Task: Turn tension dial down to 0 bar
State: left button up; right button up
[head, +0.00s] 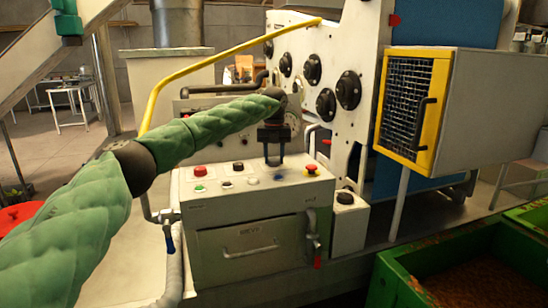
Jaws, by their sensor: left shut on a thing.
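My left arm comes in from the left, and its dark gripper (273,160) points down at the rear part of the sloped top of the grey control console (215,212). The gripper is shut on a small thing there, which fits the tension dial. The fingers hide most of it, and I cannot read its scale or setting. My right gripper is not in view.
The console top carries a red button (200,171), a black knob (238,166) and a red emergency stop (311,170). Behind stands a white machine panel with several black handwheels (348,90). A yellow-framed mesh guard (412,104) and green bin (405,283) are right.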

pick_arm(q)
jog(key=shift+r, duration=0.1)
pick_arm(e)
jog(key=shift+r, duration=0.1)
pick_arm(q)
jog(key=o, duration=1)
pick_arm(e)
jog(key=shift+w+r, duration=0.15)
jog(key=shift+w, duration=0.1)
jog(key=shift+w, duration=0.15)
